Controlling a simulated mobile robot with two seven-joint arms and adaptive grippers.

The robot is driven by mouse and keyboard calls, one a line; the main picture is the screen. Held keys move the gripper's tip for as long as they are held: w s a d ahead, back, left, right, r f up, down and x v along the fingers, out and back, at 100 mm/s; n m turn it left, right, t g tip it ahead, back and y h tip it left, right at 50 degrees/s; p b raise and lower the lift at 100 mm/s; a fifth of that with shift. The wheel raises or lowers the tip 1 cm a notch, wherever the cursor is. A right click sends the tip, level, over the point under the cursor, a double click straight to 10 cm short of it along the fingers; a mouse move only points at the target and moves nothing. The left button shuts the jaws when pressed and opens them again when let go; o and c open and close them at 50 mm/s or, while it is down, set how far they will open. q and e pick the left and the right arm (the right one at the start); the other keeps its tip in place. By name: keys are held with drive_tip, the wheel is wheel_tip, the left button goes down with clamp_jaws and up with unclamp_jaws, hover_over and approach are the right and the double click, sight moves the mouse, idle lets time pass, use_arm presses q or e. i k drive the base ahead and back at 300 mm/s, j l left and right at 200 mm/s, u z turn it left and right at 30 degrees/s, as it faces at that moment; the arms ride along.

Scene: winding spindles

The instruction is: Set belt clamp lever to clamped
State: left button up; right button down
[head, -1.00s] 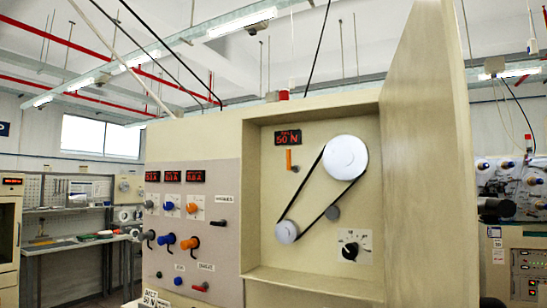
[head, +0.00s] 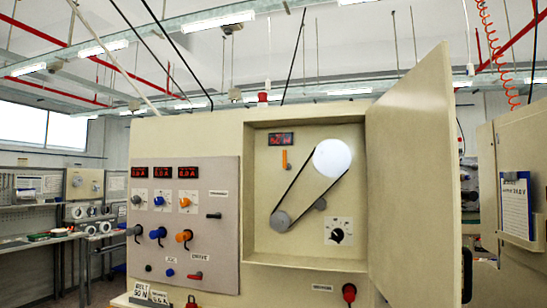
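An orange lever (head: 285,160) stands upright inside the recessed bay of the cabinet, under a small red-digit display (head: 281,139). I cannot read a label that names it as the clamp lever. A dark belt (head: 300,190) runs around a large white pulley (head: 332,158) at upper right and a grey pulley (head: 280,221) at lower left. A small grey roller (head: 320,203) sits beside the belt. A red-handled control (head: 349,292) is below the bay, next to a label too small to read. Neither of my grippers is in view.
The bay's door (head: 410,180) stands open on the right, with a dark handle (head: 466,275) at its edge. A grey panel (head: 185,225) with knobs, cranks and displays is left of the bay. Another cabinet with a clipboard (head: 515,205) stands far right. A workbench is far left.

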sight(284, 159)
drive_tip(key=i+j+u, duration=0.15)
drive_tip(key=i+j, duration=0.15)
drive_tip(key=i+j+u, duration=0.15)
drive_tip(key=i, duration=0.3)
drive_tip(key=j, duration=0.05)
